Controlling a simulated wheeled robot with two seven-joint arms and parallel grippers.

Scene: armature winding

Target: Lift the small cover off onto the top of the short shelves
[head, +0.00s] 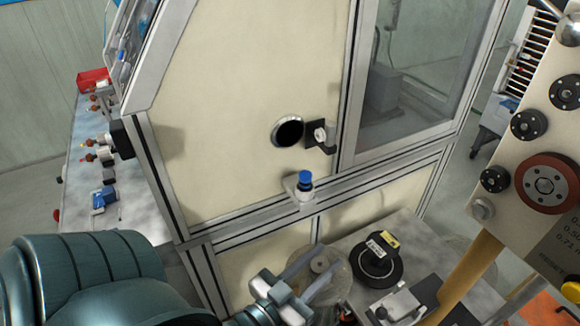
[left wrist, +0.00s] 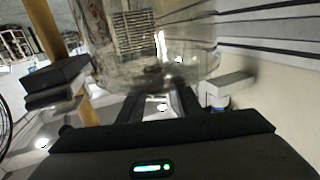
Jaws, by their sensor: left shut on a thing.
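The small cover is a clear, see-through round piece. In the left wrist view the cover (left wrist: 155,55) fills the space just beyond my fingers. In the head view the cover (head: 340,275) shows faintly at the lower middle, over the grey worktop. My left gripper (head: 312,275) reaches in from the bottom left and is shut on the cover; its fingers also show in the left wrist view (left wrist: 160,105). The exact contact is hard to see through the clear wall. I cannot make out the short shelves. My right gripper is not in view.
A cream machine cabinet (head: 250,120) with a metal frame stands close ahead; a blue-capped fitting (head: 305,182) juts from it. A black round part (head: 376,262) sits right of the cover. A tan post (head: 472,270) and a panel with a red wheel (head: 546,183) stand at the right.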

